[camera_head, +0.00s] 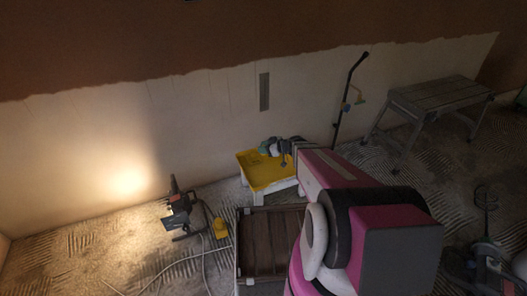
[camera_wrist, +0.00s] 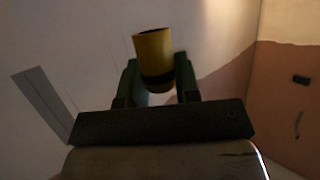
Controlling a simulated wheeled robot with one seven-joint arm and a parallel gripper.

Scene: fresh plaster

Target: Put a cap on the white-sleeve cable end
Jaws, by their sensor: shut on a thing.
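My gripper (camera_head: 274,148) is in front of the wall, above the yellow tray, in the head view. In the wrist view my gripper (camera_wrist: 158,80) has its two green fingers on either side of a yellow cylinder with a dark lower band, which looks like a cap (camera_wrist: 154,52). It is shut on this cap, which stands up beyond the fingertips. The cap is too small to make out in the head view. Faint thin lines run down the pale wall, but I cannot tell whether any is the white-sleeve cable end.
A yellow tray (camera_head: 249,161) stands on a white support below my gripper. A dark-topped crate (camera_head: 270,246) is in front. A work lamp (camera_head: 178,213) lights the wall at left. A pole (camera_head: 347,95) leans on the wall; a trestle (camera_head: 440,95) stands right. A grey strip (camera_head: 264,91) is on the wall.

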